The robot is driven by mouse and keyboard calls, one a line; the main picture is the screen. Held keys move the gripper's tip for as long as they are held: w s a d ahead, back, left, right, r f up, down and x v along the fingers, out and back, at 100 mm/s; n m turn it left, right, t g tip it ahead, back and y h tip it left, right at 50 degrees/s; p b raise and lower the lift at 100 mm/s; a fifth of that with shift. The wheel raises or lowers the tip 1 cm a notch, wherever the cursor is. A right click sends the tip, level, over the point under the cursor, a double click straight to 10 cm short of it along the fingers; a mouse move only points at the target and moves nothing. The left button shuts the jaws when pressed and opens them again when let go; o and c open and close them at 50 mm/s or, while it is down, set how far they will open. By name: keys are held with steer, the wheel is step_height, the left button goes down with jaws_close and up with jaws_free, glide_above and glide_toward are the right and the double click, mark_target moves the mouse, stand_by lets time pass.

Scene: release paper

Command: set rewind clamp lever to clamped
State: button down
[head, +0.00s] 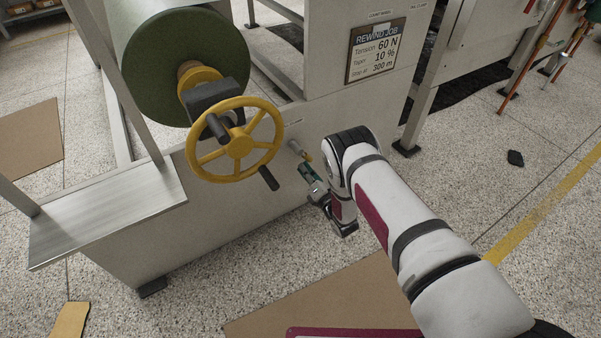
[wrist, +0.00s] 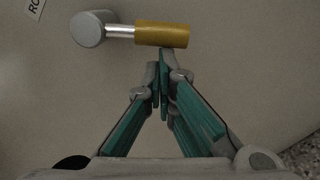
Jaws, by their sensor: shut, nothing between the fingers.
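The clamp lever (wrist: 120,31) has a round grey hub, a short metal shaft and a yellow grip (wrist: 162,34). In the wrist view it points right from the hub, roughly level. In the head view the lever (head: 297,147) shows small on the pale machine side, right of the yellow handwheel. My gripper (wrist: 162,72) is shut and empty, its teal-lined fingers together just below the yellow grip in the wrist view. I cannot tell whether the tips touch the grip. In the head view my gripper (head: 307,168) is beside the lever, partly hidden by my arm.
The yellow handwheel (head: 238,145) with its dark handle stands out close to the left of my gripper. A green roll (head: 165,60) is above it. A job sign (head: 375,50) hangs on the machine. Brown sheet (head: 310,300) lies on the floor; floor to the right is mostly clear.

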steer(key=shift+w+d+r+n, duration=0.1)
steer(key=shift+w+d+n, duration=0.2)
steer(key=shift+d+n, duration=0.35)
steer(key=shift+a+n, duration=0.1)
steer(key=shift+n, duration=0.15)
